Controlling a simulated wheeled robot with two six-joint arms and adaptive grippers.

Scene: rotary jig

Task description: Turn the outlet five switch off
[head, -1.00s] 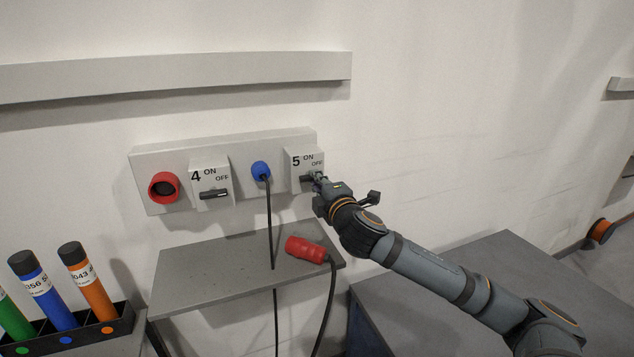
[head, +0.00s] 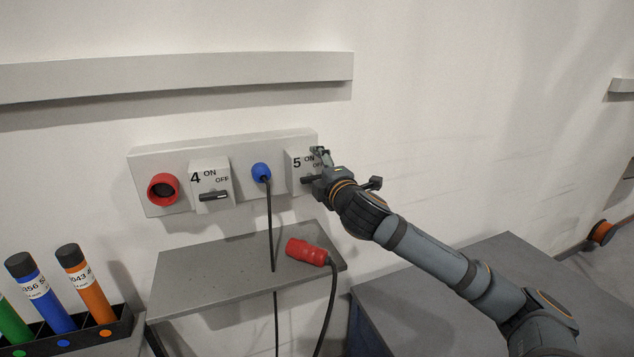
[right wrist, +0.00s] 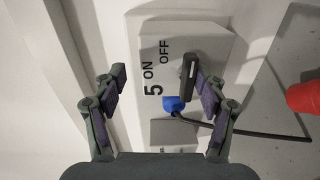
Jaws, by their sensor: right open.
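The outlet five switch box (head: 294,164) is a light grey block marked 5, ON and OFF at the right end of the wall panel. Its dark handle (right wrist: 188,75) lies level across the box in the head view, partly hidden there by my gripper. My right gripper (head: 319,160) is at the right side of this box. In the right wrist view my right gripper (right wrist: 157,80) is open, with nothing held; the handle is close beside its right-hand finger, and I cannot tell whether they touch. My left gripper is not in view.
The outlet four switch (head: 211,190) also has a level handle. A blue plug (head: 261,172) with a hanging cable sits between the boxes. A red socket (head: 163,189) is at left. A red connector (head: 307,251) lies on the grey shelf (head: 215,275) below.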

